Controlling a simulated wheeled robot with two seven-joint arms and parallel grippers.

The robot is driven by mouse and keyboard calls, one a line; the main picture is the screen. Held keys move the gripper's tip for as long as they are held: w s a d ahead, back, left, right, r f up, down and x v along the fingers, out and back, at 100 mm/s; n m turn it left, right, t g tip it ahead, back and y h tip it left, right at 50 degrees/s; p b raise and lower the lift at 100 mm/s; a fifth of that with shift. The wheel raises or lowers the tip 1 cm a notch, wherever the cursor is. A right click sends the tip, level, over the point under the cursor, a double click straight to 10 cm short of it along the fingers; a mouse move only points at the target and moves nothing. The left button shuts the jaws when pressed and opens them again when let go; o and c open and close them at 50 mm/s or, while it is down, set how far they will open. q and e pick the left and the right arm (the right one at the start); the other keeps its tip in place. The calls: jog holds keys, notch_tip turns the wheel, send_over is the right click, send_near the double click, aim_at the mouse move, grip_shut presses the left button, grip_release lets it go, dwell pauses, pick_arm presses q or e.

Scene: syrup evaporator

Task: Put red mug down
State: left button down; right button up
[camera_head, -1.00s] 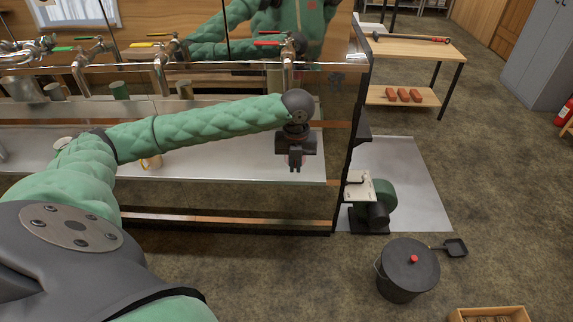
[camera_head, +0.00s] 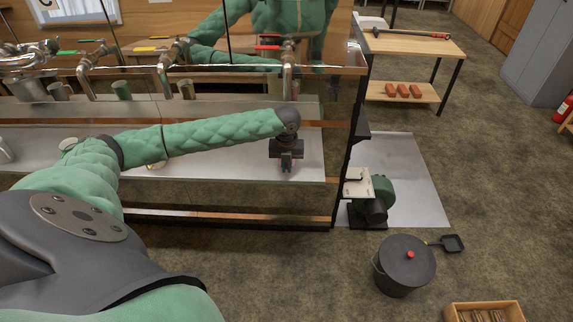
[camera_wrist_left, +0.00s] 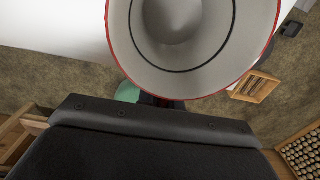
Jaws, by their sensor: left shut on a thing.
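The red mug (camera_wrist_left: 185,65) shows in the left wrist view from above its mouth, with a red rim, a pale grey inside and a dark ring. My left gripper (camera_head: 287,164) is shut on it. In the head view the mug cannot be made out and is likely hidden by my gripper. The gripper points down over the right end of the long pale metal shelf (camera_head: 230,166) below the taps. I cannot tell whether the mug touches the shelf. My right gripper is not in view.
A lidded black pot (camera_head: 404,268) stands on the floor.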

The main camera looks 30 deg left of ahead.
pick_arm(q)
jog(key=shift+f, duration=0.2)
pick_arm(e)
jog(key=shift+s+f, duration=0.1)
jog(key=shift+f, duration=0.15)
pick_arm(q)
jog(key=c, duration=1.6)
grip_release()
jog(key=shift+f, duration=0.1)
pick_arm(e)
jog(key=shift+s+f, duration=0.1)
pick_arm(q)
jog(key=shift+o, duration=0.2)
